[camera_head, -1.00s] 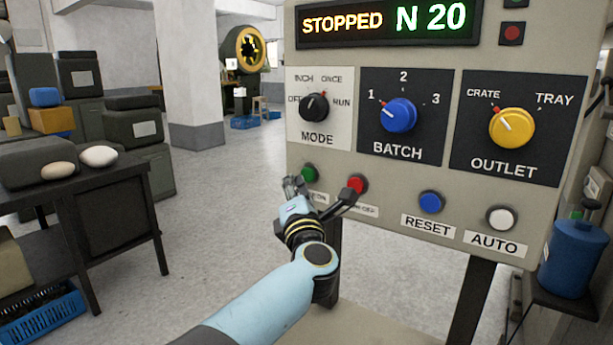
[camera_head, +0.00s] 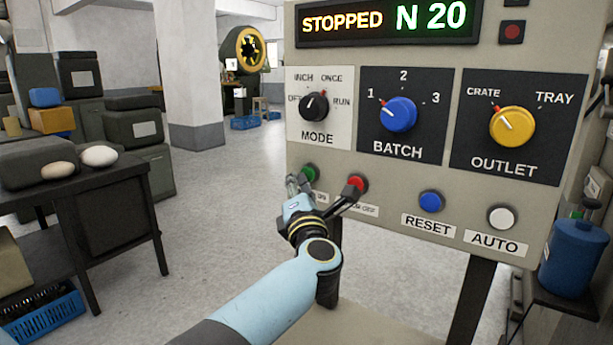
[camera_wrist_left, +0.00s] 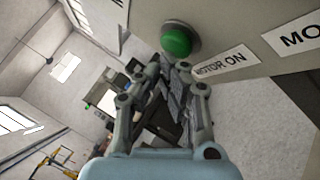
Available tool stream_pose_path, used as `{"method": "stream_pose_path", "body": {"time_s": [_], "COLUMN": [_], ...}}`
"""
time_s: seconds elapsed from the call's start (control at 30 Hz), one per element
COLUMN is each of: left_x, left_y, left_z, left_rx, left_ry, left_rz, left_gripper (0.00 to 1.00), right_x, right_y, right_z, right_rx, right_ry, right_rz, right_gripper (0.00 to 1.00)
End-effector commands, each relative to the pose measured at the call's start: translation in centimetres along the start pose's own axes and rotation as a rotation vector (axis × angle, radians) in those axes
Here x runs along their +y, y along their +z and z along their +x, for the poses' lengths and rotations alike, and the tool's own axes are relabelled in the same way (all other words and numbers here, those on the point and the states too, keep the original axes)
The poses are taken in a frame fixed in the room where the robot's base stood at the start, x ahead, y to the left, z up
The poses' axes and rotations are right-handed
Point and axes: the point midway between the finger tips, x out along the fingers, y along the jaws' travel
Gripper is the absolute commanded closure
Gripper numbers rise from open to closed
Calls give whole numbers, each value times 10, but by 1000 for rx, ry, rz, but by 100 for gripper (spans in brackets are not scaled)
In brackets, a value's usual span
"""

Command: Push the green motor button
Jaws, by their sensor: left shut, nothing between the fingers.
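The green motor button (camera_head: 310,174) is a round knob at the lower left of the grey control panel (camera_head: 390,185). The green button also shows in the left wrist view (camera_wrist_left: 178,41), beside its MOTOR ON label (camera_wrist_left: 226,62). My left gripper (camera_head: 298,181) is shut and empty. Its fingertips are just below and left of the button in the head view, and just under it in the left wrist view (camera_wrist_left: 172,68). I cannot tell whether they touch it. The gripper partly covers the labels below. My right gripper is not in view.
The red button (camera_head: 356,184) sits just right of the green one, close to a dark part of my left gripper. The blue reset button (camera_head: 430,201), white auto button (camera_head: 500,217) and the mode knob (camera_head: 314,106) share the panel. A dark table (camera_head: 110,205) stands left.

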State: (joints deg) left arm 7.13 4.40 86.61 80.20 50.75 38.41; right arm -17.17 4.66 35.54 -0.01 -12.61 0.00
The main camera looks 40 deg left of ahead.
Motion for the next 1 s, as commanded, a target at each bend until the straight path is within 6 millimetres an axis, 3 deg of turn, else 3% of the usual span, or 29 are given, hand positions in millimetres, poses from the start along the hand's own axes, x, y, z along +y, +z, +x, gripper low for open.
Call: {"method": "stream_pose_path", "body": {"time_s": [1.0], "left_x": [-5], "left_y": [5], "left_z": [6], "left_rx": [0], "left_ry": [0], "left_rz": [0], "left_gripper": [100], "right_x": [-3], "right_y": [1], "right_z": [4], "right_rx": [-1], "right_ry": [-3], "right_rz": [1], "right_gripper": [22]}}
